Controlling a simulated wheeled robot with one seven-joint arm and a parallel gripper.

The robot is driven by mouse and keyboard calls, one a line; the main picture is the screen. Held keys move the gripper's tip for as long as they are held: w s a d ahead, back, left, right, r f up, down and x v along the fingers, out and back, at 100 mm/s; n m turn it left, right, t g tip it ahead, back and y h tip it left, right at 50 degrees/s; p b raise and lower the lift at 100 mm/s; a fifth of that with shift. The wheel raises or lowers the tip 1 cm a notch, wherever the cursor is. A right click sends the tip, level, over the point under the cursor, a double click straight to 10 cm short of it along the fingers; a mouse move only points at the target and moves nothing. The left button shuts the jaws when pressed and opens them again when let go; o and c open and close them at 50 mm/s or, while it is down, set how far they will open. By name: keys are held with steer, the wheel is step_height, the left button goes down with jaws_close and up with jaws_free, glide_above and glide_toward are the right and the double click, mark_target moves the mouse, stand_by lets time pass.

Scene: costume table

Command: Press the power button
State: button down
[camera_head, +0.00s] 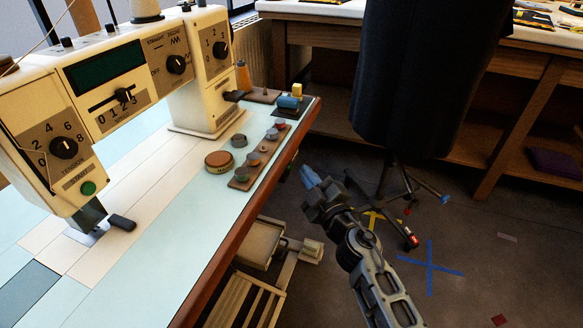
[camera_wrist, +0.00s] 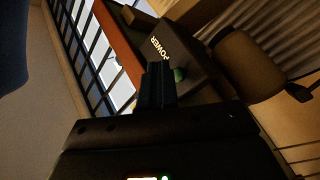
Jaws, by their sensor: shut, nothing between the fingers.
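In the wrist view, a dark box with a white POWER label (camera_wrist: 168,47) is just beyond my gripper (camera_wrist: 157,68). A green button (camera_wrist: 180,74) shows on the box, just right of the fingertips and partly hidden by them. The fingers are shut and empty. I cannot tell whether they touch the box. In the head view, my gripper (camera_head: 309,176) is beside the table's right edge, a little below the top. The power button cannot be made out clearly there.
A sewing machine (camera_head: 185,101) with a green START button (camera_head: 88,188) stands on the table. Pincushion-like discs (camera_head: 219,161) and small items lie near the table's wooden edge (camera_head: 240,232). A dark garment on a wheeled stand (camera_head: 425,75) is close to my gripper's right.

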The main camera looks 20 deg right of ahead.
stand_by(0.3)
steer(key=shift+w+a, duration=0.3)
steer(key=shift+a, duration=0.05)
steer(key=shift+w+a, duration=0.25)
steer(key=shift+a, duration=0.15)
stand_by(0.8)
steer(key=shift+s+d, duration=0.1)
steer(key=shift+d, duration=0.05)
steer(key=shift+s+d+p, duration=0.3)
steer(key=shift+s+d, duration=0.15)
steer(key=shift+d, duration=0.15)
steer(key=shift+d, duration=0.1)
steer(key=shift+s+d+p, duration=0.6)
steer(key=shift+s+d, duration=0.3)
steer(key=shift+d, duration=0.3)
steer(key=shift+s+d+p, duration=0.6)
steer(key=shift+s+d, duration=0.25)
steer(key=shift+d, duration=0.3)
